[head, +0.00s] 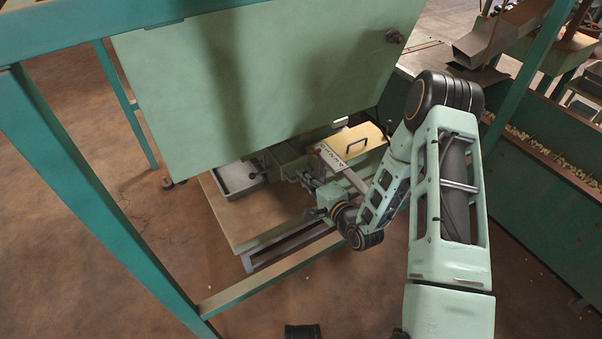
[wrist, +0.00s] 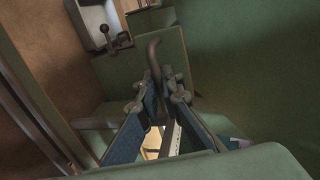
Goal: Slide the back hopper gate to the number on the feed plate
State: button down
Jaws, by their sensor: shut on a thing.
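In the wrist view a grey bent handle (wrist: 153,55) stands up between the fingertips of my gripper (wrist: 157,92). My gripper is shut on it, against a green housing (wrist: 176,50). I take it for the gate handle, but the gate itself is hidden. In the head view my gripper (head: 306,180) reaches in under the big green panel, beside a pale scale strip (head: 328,158) with dark marks. The marks are too small to read. I cannot make out the feed plate or its number.
A large green panel (head: 255,75) hangs over the work area. A yellowish lid (head: 365,138) with a dark handle lies right of the strip. A grey tray (head: 236,180) is at the left, near a dark knob (wrist: 106,30). Green frame posts (head: 85,180) stand at the left.

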jog(key=v, duration=0.3)
jog(key=shift+s+d+f, duration=0.2)
jog(key=shift+f, duration=0.1)
jog(key=c, duration=2.1)
grip_release()
jog(key=v, duration=1.2)
jog(key=shift+r, duration=0.1)
jog(key=shift+w+a, duration=0.1)
